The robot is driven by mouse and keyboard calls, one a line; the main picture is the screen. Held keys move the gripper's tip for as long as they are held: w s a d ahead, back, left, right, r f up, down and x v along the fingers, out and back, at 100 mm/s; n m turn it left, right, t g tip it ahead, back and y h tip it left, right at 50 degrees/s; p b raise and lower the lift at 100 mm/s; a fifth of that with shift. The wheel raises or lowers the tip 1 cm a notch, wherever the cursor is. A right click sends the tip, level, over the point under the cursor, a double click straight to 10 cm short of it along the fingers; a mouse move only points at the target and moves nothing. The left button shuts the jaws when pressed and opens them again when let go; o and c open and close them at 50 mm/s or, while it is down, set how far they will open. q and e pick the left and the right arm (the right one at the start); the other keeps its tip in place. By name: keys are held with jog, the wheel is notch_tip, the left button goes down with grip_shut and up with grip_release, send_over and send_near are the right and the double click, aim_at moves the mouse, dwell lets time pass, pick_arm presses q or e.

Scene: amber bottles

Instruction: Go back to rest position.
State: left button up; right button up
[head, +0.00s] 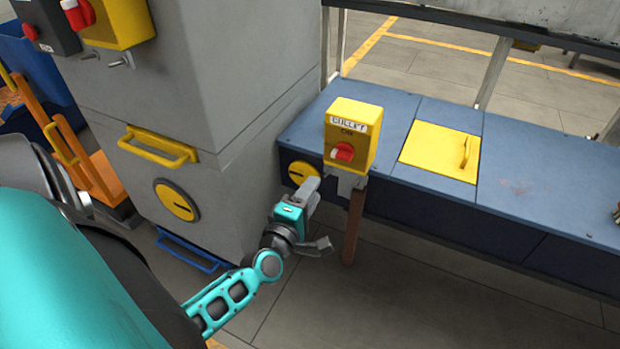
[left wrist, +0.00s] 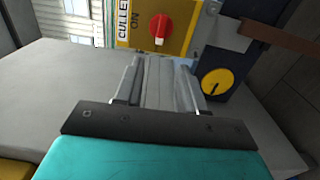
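My left gripper (head: 322,214) is in front of the blue bench, below and left of a yellow switch box (head: 361,120). The box carries a "CULLET ON" label and a red knob (head: 343,152). My right gripper is in neither view.
A grey cabinet (head: 235,85) with a yellow handle (head: 158,147) stands left of my gripper. The blue bench (head: 550,190) with a yellow hatch (head: 430,150) extends right. A brown post (head: 354,228) stands under the box. The floor in front is clear.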

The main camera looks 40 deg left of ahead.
pick_arm(q)
jog(key=s+d+f+m+g+h, duration=0.25)
jog(key=s+d+m+h, duration=0.2)
jog(key=d+m, duration=0.6)
jog(key=s+d+f+m+g+h, duration=0.1)
jog(key=s+d+m+g+h, duration=0.45)
jog(key=m, duration=0.75)
notch_tip(320, 180, up, 12)
jog(key=s+t+y+p, duration=0.1)
jog(key=s+y+p, duration=0.1)
jog(key=p, duration=1.5)
jog(key=shift+s+a+y+p, duration=0.2)
jog(key=shift+a+y+p, duration=0.15)
jog(key=shift+y, duration=0.45)
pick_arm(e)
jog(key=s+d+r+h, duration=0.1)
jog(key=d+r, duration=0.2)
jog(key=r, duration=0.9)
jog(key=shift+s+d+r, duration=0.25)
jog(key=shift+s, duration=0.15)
pick_arm(q)
jog(key=shift+f, duration=0.15)
jog(key=shift+w+d, duration=0.1)
jog(key=shift+w, duration=0.05)
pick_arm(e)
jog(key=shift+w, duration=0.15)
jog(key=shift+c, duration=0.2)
